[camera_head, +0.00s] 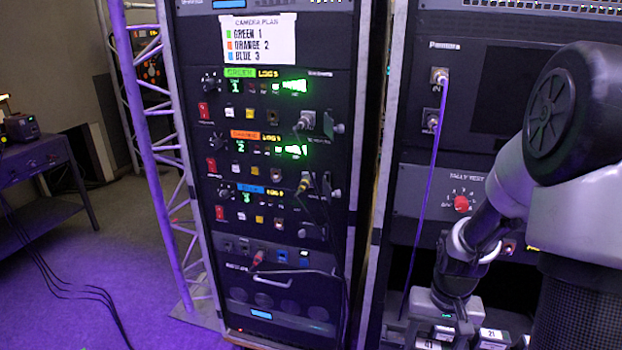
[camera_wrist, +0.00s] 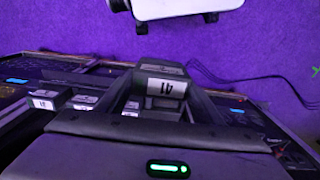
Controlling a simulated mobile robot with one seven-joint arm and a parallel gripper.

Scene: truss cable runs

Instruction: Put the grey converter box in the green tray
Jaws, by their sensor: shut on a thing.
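My gripper (camera_wrist: 160,105) is shut on a grey box (camera_wrist: 165,72) with a white label, upside down in the wrist view, that seems to read 41. The box sits between the two dark fingers. In the head view my gripper (camera_head: 452,303) is at the lower right, in front of the right rack, and small labelled grey boxes are close around it. Whether the held box touches anything beneath it, I cannot tell. I cannot make out the green tray in either view.
Other labelled grey boxes (camera_wrist: 48,99) lie left of my gripper in the wrist view; one box in the head view (camera_head: 492,334) reads 21. The equipment rack (camera_head: 275,215) stands left, beside a truss (camera_head: 152,150). A side table (camera_head: 35,150) is far left. Cables cross the purple floor.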

